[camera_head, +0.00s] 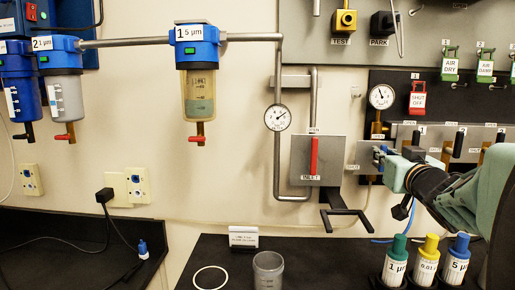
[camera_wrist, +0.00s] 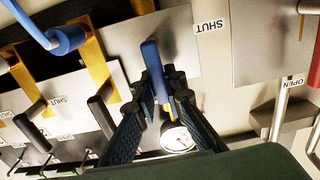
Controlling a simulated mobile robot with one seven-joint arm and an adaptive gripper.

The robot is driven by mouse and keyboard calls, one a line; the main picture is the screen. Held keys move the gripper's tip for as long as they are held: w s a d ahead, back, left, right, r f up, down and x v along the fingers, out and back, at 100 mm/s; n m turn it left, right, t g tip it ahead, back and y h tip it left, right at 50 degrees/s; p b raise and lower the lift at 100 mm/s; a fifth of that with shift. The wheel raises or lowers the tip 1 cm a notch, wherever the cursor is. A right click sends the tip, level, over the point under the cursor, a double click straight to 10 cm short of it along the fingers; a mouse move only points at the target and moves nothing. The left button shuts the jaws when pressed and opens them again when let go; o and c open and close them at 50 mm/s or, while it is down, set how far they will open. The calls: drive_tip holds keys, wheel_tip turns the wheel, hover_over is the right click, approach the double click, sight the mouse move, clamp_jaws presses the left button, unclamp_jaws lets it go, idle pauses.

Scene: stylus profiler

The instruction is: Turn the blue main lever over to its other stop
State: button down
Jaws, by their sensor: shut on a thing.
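The blue main lever (camera_wrist: 153,66) stands on a pale plate (camera_wrist: 180,40) in the wrist view, with its handle between my two finger pads. My gripper (camera_wrist: 162,82) is shut on the handle. A SHUT label (camera_wrist: 208,27) shows upside down beside the lever's plate. In the head view, my gripper (camera_head: 388,161) is at the left end of the valve panel. Only a small blue part of the lever (camera_head: 379,151) shows there, and my gripper hides most of it.
A red inlet lever (camera_head: 314,156) is on a grey plate to the left. Black-handled levers (camera_head: 459,143) line the panel to the right, close to my arm. A gauge (camera_head: 381,96) is above. Green, yellow and blue capped bottles (camera_head: 427,262) stand on the bench below.

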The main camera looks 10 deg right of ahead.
drive_tip(key=shift+f, duration=0.1)
drive_tip(key=c, duration=2)
unclamp_jaws()
drive_tip(key=shift+o, duration=0.2)
